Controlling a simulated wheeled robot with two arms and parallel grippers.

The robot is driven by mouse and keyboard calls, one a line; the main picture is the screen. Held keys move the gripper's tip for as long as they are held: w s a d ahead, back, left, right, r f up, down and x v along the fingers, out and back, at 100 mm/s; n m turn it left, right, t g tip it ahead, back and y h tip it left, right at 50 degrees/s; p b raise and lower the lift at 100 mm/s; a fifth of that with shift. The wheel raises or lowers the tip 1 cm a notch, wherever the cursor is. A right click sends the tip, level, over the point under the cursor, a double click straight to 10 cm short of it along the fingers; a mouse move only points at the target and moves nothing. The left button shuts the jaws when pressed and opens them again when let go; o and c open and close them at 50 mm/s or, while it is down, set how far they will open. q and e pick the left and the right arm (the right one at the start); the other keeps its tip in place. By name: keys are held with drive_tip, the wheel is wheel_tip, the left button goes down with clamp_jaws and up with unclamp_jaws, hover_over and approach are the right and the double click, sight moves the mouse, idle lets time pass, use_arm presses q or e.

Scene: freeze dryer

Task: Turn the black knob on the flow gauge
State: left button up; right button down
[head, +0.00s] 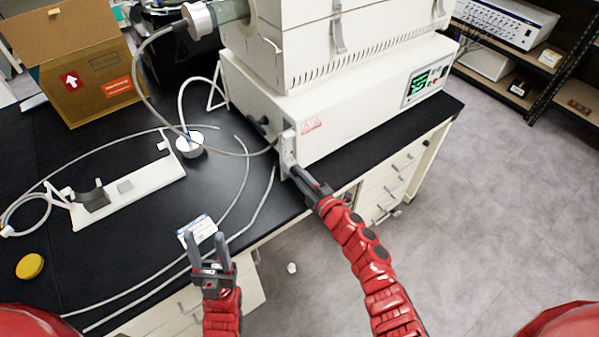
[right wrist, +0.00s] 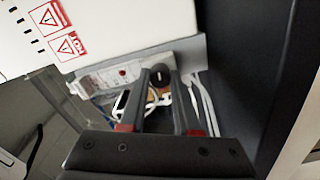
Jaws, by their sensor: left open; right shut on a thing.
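The flow gauge (head: 287,148) is a narrow pale panel at the front left corner of the white freeze dryer. It also shows in the right wrist view (right wrist: 108,79), with a red dot on it. The black knob (right wrist: 160,74) shows between my right gripper's fingertips in the right wrist view; in the head view the gripper hides it. My right gripper (head: 297,173) reaches the gauge's lower part and is shut on the knob. My left gripper (head: 207,246) is open and empty, above the front edge of the black bench, away from the gauge.
The white freeze dryer (head: 345,105) stands on the black bench (head: 110,225). A white-and-blue label or packet (head: 197,230) lies just beyond my left gripper. Pale tubes, a white stand (head: 130,188), a yellow lid (head: 30,266) and a cardboard box (head: 85,70) are to the left.

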drive_tip(key=shift+m+p, duration=0.35)
drive_tip(key=shift+m, duration=0.25)
drive_tip(key=c, duration=0.6)
unclamp_jaws()
drive_tip(key=b+v, duration=0.3)
drive_tip(key=v, duration=1.4)
drive_tip(key=shift+s+d+b, duration=0.15)
drive_tip(key=shift+b, duration=0.25)
